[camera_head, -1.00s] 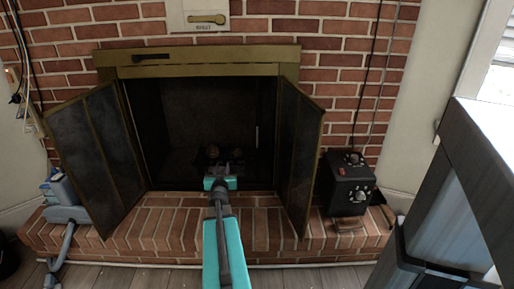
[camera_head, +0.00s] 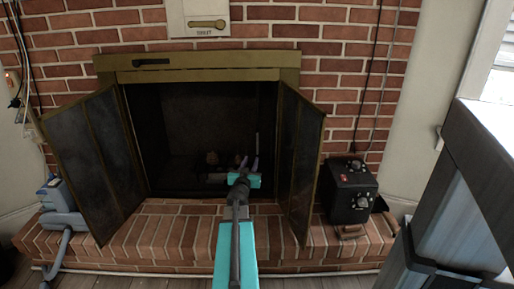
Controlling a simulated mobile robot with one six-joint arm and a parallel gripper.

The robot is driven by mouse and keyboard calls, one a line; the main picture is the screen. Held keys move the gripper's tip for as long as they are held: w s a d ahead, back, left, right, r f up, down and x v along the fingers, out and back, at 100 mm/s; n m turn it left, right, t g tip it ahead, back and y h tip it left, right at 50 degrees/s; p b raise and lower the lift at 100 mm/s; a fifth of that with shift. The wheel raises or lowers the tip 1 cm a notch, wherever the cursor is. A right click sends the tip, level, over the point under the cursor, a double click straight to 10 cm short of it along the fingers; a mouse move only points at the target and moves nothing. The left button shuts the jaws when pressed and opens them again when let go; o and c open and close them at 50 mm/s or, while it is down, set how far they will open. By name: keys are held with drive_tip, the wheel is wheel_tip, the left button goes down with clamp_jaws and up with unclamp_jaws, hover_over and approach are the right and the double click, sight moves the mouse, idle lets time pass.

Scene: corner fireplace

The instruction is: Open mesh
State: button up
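The corner fireplace has a brass-coloured frame (camera_head: 215,68) around a dark opening (camera_head: 195,120). Its left folding door (camera_head: 95,160) and right folding door (camera_head: 300,155) both stand swung outward, with dark panels that look like glass or mesh. I cannot make out a separate mesh curtain in the dark opening; a thin light vertical line (camera_head: 257,142) shows near its right side. My gripper (camera_head: 248,162) is in front of the opening, right of its middle. Its two fingers appear apart with nothing between them. I cannot tell how far it is from the opening.
A raised brick hearth (camera_head: 180,235) runs below the opening. A black control box (camera_head: 350,190) stands on its right, and a blue-grey device (camera_head: 60,205) on its left. A dark table or cabinet (camera_head: 480,150) fills the right edge. The doors flank the space around my arm.

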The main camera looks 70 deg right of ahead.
drive_tip(key=w+d+b, duration=0.2)
drive_tip(key=d+b, duration=0.1)
drive_tip(key=d, duration=1)
idle(0.4)
drive_tip(key=shift+w, duration=0.1)
drive_tip(key=shift+c, duration=0.3)
clamp_jaws()
drive_tip(key=shift+w, duration=0.1)
idle(0.9)
